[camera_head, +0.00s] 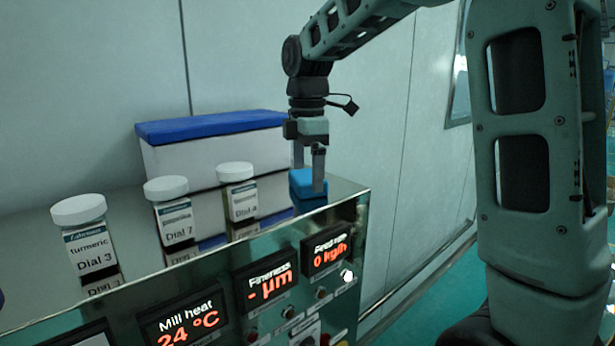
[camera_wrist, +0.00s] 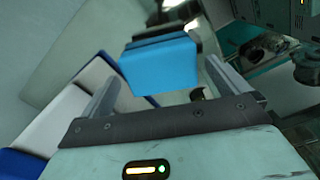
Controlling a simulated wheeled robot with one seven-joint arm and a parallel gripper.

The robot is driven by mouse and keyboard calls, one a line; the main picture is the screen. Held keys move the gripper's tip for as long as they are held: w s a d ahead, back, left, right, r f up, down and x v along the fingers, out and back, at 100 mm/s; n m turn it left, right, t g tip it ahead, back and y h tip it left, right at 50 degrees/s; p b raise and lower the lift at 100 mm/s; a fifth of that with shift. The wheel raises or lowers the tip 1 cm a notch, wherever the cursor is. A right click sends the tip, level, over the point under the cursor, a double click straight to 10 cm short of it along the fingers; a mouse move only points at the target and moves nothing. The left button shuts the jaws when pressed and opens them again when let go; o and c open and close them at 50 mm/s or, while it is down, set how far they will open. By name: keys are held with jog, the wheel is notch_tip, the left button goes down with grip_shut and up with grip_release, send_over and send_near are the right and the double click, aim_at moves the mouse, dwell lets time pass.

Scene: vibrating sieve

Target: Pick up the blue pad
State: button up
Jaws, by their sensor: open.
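The blue pad (camera_head: 300,180) is a small bright blue block near the right end of the shiny metal machine top. It also shows in the wrist view (camera_wrist: 160,66), just beyond and between the fingers. My gripper (camera_head: 308,172) points down right at the pad, with one finger in front of the pad's near side and the other at its far side. In the wrist view my gripper (camera_wrist: 160,85) is open, its two fingers apart on either side of the pad. I cannot tell whether either finger touches it.
Jars labelled Dial 3 (camera_head: 85,235), Dial 7 (camera_head: 172,215) and Dial 4 (camera_head: 240,195) stand in a row to the left. The machine's front panel (camera_head: 250,290) carries displays and knobs. A wall rises behind.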

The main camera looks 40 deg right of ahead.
jog(key=shift+f, duration=0.75)
jog(key=c, duration=1)
